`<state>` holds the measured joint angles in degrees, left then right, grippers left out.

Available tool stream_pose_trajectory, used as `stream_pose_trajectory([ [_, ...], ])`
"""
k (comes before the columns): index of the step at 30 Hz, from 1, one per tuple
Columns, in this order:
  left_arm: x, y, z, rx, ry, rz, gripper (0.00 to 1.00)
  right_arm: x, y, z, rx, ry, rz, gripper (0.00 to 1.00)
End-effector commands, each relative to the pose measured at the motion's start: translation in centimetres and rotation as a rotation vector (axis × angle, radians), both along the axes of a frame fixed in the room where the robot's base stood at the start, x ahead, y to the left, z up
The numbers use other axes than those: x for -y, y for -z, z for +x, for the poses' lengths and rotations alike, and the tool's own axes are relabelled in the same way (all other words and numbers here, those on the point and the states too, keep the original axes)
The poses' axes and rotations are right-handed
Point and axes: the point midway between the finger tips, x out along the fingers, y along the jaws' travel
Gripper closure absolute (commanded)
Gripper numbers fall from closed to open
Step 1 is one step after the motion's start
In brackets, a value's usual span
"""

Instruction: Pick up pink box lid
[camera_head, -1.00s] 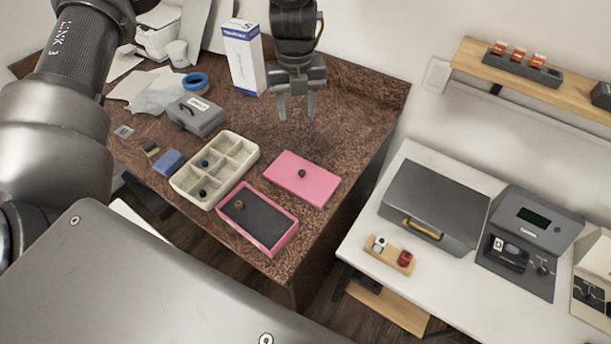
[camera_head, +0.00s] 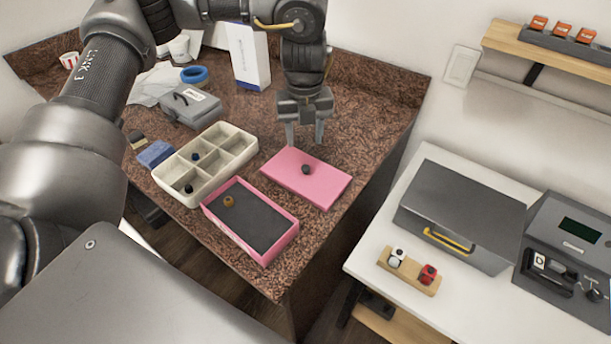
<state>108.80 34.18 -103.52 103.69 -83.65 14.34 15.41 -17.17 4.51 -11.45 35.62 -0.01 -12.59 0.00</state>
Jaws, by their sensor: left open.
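The pink box lid (camera_head: 325,187) lies flat on the brown speckled table, with a small dark round knob (camera_head: 306,169) near its middle. My left gripper (camera_head: 304,144) is open and points down at the far edge of the lid, just behind the knob. Its jaws look empty; I cannot tell its exact height above the lid. The open pink box (camera_head: 285,247) with a dark inside stands in front and to the left of the lid, holding a small brown round piece (camera_head: 229,201). My right gripper is not in view.
A cream compartment tray (camera_head: 222,171), a blue block (camera_head: 154,153) and a grey case (camera_head: 191,107) stand left of the lid. A tall white-blue box (camera_head: 246,58) stands behind. A white table (camera_head: 392,253) with a grey case (camera_head: 462,208) is at right.

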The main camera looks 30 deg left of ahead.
Motion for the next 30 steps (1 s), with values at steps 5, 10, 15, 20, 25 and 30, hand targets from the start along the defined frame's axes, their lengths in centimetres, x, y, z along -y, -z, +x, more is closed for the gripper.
stream_pose_trajectory([
  [5, 0.0, 3.0, -0.1, -0.004, 0.000, -0.001, 0.53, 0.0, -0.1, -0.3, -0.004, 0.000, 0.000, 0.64],
  [10, 0.1, 4.5, 0.0, -0.002, 0.000, -0.001, 0.53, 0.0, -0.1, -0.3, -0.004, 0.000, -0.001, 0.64],
  [15, 0.1, 4.8, 0.0, -0.001, 0.001, -0.001, 0.53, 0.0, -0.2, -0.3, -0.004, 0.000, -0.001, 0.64],
  [20, 0.1, 6.5, 0.1, -0.004, 0.002, 0.001, 0.53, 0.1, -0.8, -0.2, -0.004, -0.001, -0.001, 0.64],
  [25, 0.1, 8.9, 0.2, -0.003, 0.001, 0.000, 0.53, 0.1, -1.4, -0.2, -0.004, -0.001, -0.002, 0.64],
  [30, 0.1, 9.9, 0.2, 0.000, 0.001, 0.000, 0.53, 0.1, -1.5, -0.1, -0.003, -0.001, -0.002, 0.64],
])
